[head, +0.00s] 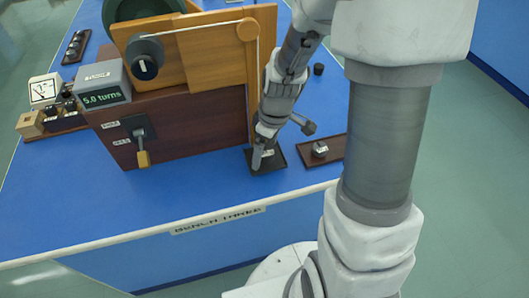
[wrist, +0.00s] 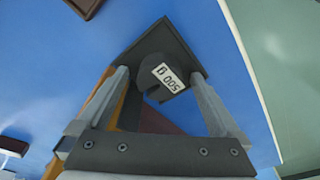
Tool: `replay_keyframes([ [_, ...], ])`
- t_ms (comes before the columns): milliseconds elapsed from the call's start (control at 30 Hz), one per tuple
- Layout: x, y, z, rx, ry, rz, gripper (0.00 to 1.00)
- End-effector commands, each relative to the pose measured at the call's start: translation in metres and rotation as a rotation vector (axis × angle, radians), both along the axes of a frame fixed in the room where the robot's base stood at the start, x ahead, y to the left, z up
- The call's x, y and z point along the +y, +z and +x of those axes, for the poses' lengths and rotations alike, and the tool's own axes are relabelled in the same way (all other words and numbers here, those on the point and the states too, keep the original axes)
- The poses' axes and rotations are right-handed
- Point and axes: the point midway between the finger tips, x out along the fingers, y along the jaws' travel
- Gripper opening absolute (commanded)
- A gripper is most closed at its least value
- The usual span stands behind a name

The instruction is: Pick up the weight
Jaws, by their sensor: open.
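The weight (wrist: 152,68) is a dark grey piece with a white label reading "500 g". It sits on a small black square plate (wrist: 188,48) on the blue bench. My gripper (wrist: 159,76) is open, with one finger on each side of the weight in the wrist view. Whether the fingers touch it cannot be told. In the head view my gripper (head: 262,155) points down over the black plate (head: 279,163) and mostly hides the weight.
A brown tray (head: 334,158) with a small metal piece (head: 320,148) lies just right. A wooden apparatus (head: 185,125) with a yellow-handled lever (head: 142,150) and a "5.0 turns" display (head: 102,97) stands close on the left. A small black cylinder (head: 318,69) stands behind. The bench front is clear.

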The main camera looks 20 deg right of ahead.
Motion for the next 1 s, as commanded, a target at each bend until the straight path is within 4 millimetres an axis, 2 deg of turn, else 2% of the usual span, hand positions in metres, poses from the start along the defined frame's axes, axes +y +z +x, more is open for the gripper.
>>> replay_keyframes([
  [67,0.0,0.0004,0.0,0.0,0.0,0.0,1.0],
  [600,-0.0001,0.0007,-0.0001,0.0,0.0,0.0,0.03],
  [633,-0.0001,0.0007,-0.0001,0.0,0.0,0.0,0.0],
  [1000,-0.0001,0.0016,0.0006,-0.001,0.0,0.0,0.0],
])
